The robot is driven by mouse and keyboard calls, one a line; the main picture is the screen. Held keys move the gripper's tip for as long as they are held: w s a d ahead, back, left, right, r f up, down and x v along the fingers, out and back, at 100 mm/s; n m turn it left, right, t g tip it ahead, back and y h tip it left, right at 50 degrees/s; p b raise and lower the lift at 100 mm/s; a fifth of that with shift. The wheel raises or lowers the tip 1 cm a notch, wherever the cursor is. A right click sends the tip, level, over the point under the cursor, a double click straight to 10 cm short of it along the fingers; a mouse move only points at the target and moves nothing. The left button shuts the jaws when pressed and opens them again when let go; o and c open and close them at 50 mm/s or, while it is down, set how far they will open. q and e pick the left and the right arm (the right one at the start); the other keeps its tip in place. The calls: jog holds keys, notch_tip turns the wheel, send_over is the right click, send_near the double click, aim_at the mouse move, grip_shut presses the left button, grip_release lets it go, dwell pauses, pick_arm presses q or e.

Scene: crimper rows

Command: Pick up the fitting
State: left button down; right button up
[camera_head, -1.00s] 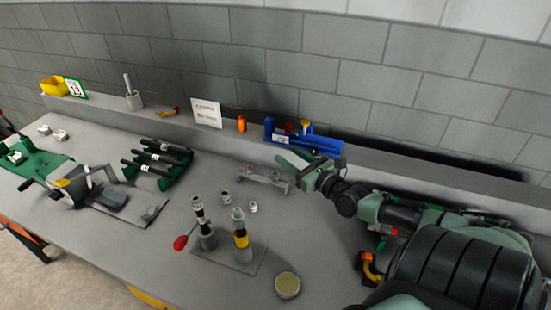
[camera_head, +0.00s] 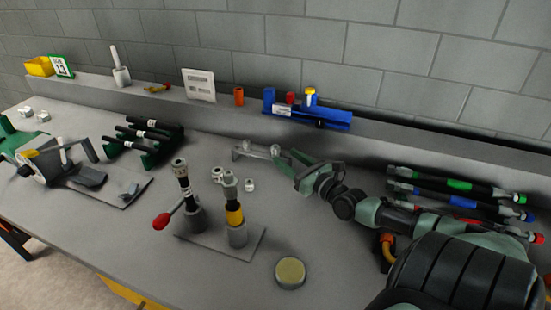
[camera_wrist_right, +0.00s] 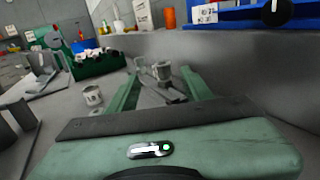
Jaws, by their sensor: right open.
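Small metal fittings (camera_head: 217,174) and (camera_head: 249,184) stand on the grey bench behind two upright tools. Another fitting (camera_head: 275,150) shows at the right end of a low grey holder (camera_head: 243,152). My right gripper (camera_head: 289,163) is open and low, at the right end of this holder. In the right wrist view, a metal fitting (camera_wrist_right: 162,71) stands upright between and ahead of the open fingers, with no visible contact. Another fitting (camera_wrist_right: 93,95) stands left of the fingers. The lower part of the holder is partly hidden by the gripper body. My left gripper is not in view.
A plate with two upright tools (camera_head: 237,225) and a round tin (camera_head: 290,272) stand in front. A blue rack (camera_head: 325,115) sits on the back ledge. Colored hoses (camera_head: 455,187) lie behind my right arm. A green rack (camera_head: 149,155) stands left.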

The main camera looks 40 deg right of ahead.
aim_at(279, 151)
jog(key=shift+w+d+f, duration=0.15)
jog(key=shift+w+d, duration=0.05)
jog(key=shift+w, duration=1.55)
jog(key=shift+w+d+f, duration=0.1)
jog(key=shift+w+d, duration=0.05)
jog(key=shift+w, duration=1.6)
jog(key=shift+c, duration=0.3)
grip_shut()
jog(key=shift+r, duration=0.1)
